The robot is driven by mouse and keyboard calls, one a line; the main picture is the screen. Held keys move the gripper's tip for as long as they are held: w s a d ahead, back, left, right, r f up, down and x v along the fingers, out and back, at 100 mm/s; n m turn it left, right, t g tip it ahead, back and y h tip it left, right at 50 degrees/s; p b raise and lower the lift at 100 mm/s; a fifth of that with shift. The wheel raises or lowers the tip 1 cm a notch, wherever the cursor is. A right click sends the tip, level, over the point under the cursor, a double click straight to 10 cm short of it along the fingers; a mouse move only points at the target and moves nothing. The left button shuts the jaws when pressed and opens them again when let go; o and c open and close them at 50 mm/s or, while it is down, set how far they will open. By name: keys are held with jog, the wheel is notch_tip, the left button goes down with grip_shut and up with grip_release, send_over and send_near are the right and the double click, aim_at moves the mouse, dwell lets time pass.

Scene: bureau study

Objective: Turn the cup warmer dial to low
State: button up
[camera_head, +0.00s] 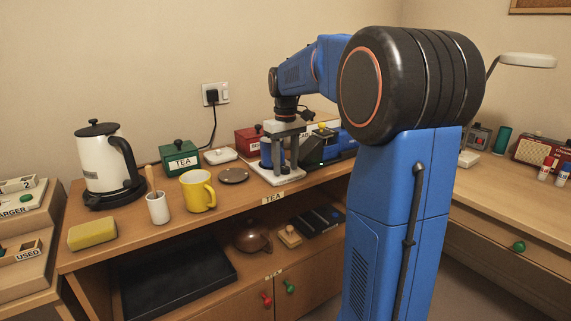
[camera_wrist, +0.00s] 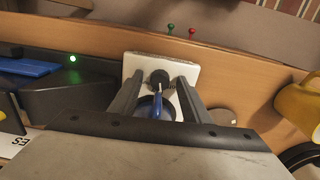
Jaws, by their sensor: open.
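The cup warmer looks to be the white square plate (camera_head: 268,172) on the wooden counter, under my gripper (camera_head: 286,168). The plate also shows in the wrist view (camera_wrist: 185,68). A dark round knob, apparently the dial (camera_wrist: 160,76), sits on it between my fingertips (camera_wrist: 159,80); its setting and marks are too small to read. A blue cup (camera_head: 265,152) stands on the plate, partly behind my fingers; its blue rim and handle (camera_wrist: 157,106) show in the wrist view. My gripper points down and is open, with a finger on either side of the knob. Contact cannot be told.
A dark machine with a green light (camera_head: 321,164) stands close to the right of the plate. A brown coaster (camera_head: 233,175), yellow mug (camera_head: 198,191), green tea box (camera_head: 179,158) and white kettle (camera_head: 103,160) stand to the left.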

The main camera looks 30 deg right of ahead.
aim_at(285, 168)
jog(key=c, duration=1)
jog(key=shift+m, duration=1.5)
jog(key=shift+c, duration=0.2)
jog(key=o, duration=1)
jog(key=shift+o, duration=0.2)
notch_tip(285, 168, up, 18)
jog(key=shift+f, duration=0.25)
